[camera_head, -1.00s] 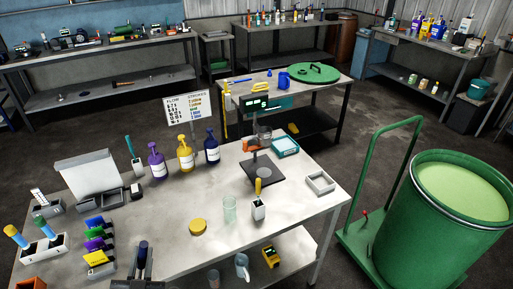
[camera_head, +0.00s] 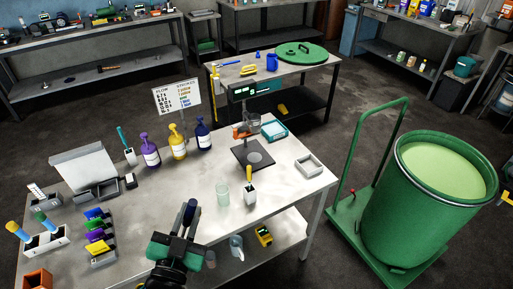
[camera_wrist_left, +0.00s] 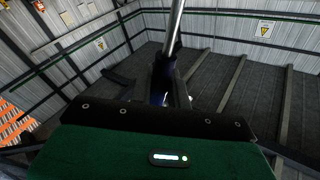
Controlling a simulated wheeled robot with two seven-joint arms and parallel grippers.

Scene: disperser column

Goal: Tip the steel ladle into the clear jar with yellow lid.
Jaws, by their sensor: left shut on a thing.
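My left gripper (camera_head: 184,226) is shut on the dark blue handle of the steel ladle (camera_head: 190,212) above the front of the table. In the left wrist view the ladle's steel shaft (camera_wrist_left: 175,30) rises from the dark blue handle and leaves the top of the picture. The ladle's bowl is not seen in either view. The clear jar (camera_head: 223,195) stands upright and open on the table, to the right of my left gripper and slightly farther back. Its yellow lid is hidden behind the gripper now. My right gripper is not in view.
A white holder with a yellow-handled tool (camera_head: 249,193) stands just right of the jar. A stand with a display (camera_head: 250,150) is behind. Pump bottles (camera_head: 177,142) line the back. Coloured blocks (camera_head: 98,235) lie left. A green drum (camera_head: 440,200) is beside the table.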

